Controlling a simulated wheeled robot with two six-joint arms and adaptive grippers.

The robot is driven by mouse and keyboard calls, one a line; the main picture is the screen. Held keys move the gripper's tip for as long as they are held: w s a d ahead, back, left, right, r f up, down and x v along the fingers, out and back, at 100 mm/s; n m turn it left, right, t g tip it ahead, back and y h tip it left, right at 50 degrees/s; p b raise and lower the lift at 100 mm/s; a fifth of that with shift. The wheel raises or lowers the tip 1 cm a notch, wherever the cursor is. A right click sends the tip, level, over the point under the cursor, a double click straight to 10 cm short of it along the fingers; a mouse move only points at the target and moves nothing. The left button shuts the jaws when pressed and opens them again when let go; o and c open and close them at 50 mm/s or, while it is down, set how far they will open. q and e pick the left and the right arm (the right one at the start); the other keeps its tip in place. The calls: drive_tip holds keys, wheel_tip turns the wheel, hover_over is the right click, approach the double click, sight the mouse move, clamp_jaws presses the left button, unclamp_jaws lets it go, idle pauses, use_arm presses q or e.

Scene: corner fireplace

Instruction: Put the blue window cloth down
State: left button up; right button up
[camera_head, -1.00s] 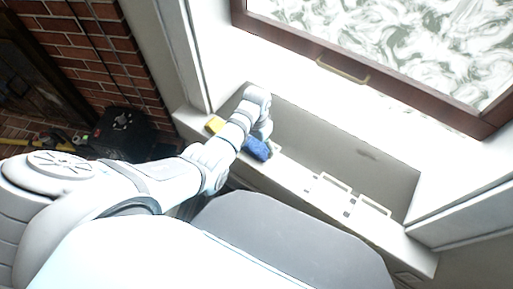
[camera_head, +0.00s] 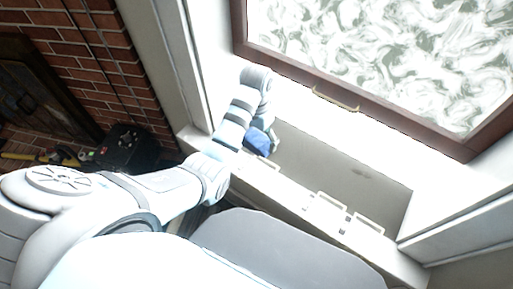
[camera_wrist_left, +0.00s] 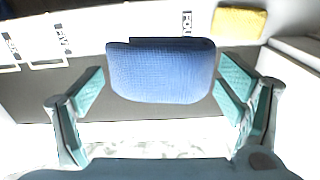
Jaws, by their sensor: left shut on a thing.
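The blue window cloth (camera_head: 257,141) shows in the head view as a small block at my left gripper (camera_head: 266,138), above the white ledge. In the left wrist view the blue cloth (camera_wrist_left: 160,70) fills the space between the two teal fingers of my left gripper (camera_wrist_left: 162,82), which is shut on it. Its rear side is hidden. Whether the cloth touches the ledge is hard to tell. My right gripper is not in view.
A yellow cloth (camera_wrist_left: 238,22) lies on the white ledge (camera_head: 285,192). White wire-like frames (camera_head: 327,203) stand along it. A brown-framed window (camera_head: 350,104) with a handle is above. A dark box (camera_head: 127,150) sits by the brick wall at left.

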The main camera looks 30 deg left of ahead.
sight(257, 140)
use_arm(q)
wheel_tip(257, 140, up, 3)
drive_tip(key=shift+f+p, duration=0.15)
drive_tip(key=shift+p, duration=0.5)
drive_tip(key=shift+d+r+n+p, duration=0.1)
drive_tip(key=shift+r+n+p, duration=0.25)
drive_tip(key=shift+n, duration=0.55)
drive_tip(key=shift+s+n, duration=0.15)
drive_tip(key=shift+n, duration=0.75)
drive_tip(key=shift+s+d+f+n, duration=0.1)
drive_tip(key=shift+f+n, duration=0.05)
drive_tip(key=shift+n, duration=0.55)
wheel_tip(257, 140, down, 4)
drive_tip(key=b, duration=0.2)
drive_tip(key=shift+s+f+b, duration=0.1)
drive_tip(key=shift+f+b, duration=0.05)
drive_tip(key=shift+b, duration=0.25)
wheel_tip(257, 140, down, 16)
drive_tip(key=b, duration=0.4)
drive_tip(key=shift+r, duration=0.25)
drive_tip(key=shift+f+b, duration=0.15)
drive_tip(key=shift+b, duration=0.15)
drive_tip(key=o, duration=1)
drive_tip(key=shift+c, duration=0.2)
